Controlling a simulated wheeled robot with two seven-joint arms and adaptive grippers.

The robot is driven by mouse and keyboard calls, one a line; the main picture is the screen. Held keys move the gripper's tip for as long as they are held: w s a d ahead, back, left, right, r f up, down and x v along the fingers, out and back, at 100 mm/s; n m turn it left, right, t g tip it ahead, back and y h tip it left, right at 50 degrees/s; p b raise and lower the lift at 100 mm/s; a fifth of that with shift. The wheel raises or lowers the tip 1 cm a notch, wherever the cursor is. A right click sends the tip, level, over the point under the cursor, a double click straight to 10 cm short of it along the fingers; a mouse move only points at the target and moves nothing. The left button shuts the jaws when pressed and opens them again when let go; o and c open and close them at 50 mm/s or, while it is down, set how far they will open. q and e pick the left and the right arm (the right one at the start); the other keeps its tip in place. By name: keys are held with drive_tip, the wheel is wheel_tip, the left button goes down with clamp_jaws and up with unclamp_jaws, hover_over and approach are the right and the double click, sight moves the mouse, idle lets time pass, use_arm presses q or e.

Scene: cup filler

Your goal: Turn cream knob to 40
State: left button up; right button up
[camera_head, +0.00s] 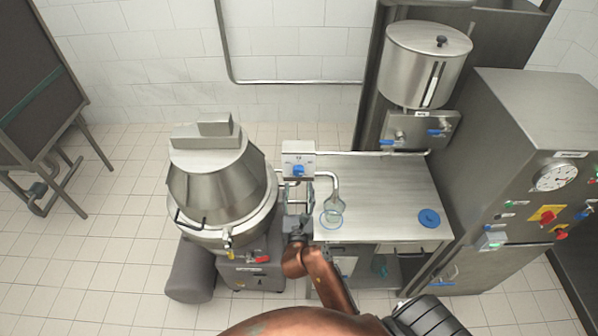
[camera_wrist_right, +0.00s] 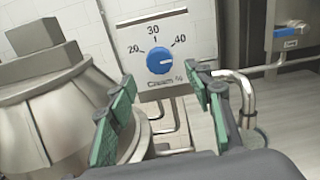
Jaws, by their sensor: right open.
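The blue cream knob (camera_wrist_right: 160,60) sits on a white dial plate marked 20, 30 and 40, with "Cream %" below. A small pale mark shows on the knob's right side; its exact reading is hard to tell. In the head view the knob (camera_head: 298,170) is on the small dispenser box at the table's left edge. My right gripper (camera_wrist_right: 162,84) is open and empty, its green-padded fingers apart below and in front of the knob, not touching it. In the head view this gripper (camera_head: 297,222) is just below the dispenser. My left gripper is out of view.
A bent spout (camera_head: 334,183) leaves the dispenser over a glass flask (camera_head: 333,208) on the steel table (camera_head: 390,185). A large steel mixer (camera_head: 222,185) stands left of it. A blue lid (camera_head: 429,218) lies at the right. A control cabinet (camera_head: 520,170) stands farther right.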

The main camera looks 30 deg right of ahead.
sight(299, 174)
drive_tip(key=p+x, duration=0.1)
drive_tip(key=x, duration=0.6)
drive_tip(key=shift+w+d, duration=0.1)
drive_tip(key=shift+w, duration=0.2)
drive_tip(key=shift+c, duration=0.4)
drive_tip(key=c, duration=1.1)
drive_tip(key=n+p, duration=0.1)
drive_tip(key=p, duration=0.1)
drive_tip(key=n+p, duration=0.2)
drive_tip(key=p, duration=0.1)
drive_tip(key=n+p, duration=0.1)
drive_tip(key=p, duration=0.1)
drive_tip(key=shift+r+p, duration=0.25)
drive_tip(key=shift+p, duration=0.05)
drive_tip(key=shift+f+n+p, duration=0.2)
drive_tip(key=shift+n+p, duration=0.3)
drive_tip(key=shift+n, duration=0.3)
drive_tip(key=o, duration=1.2)
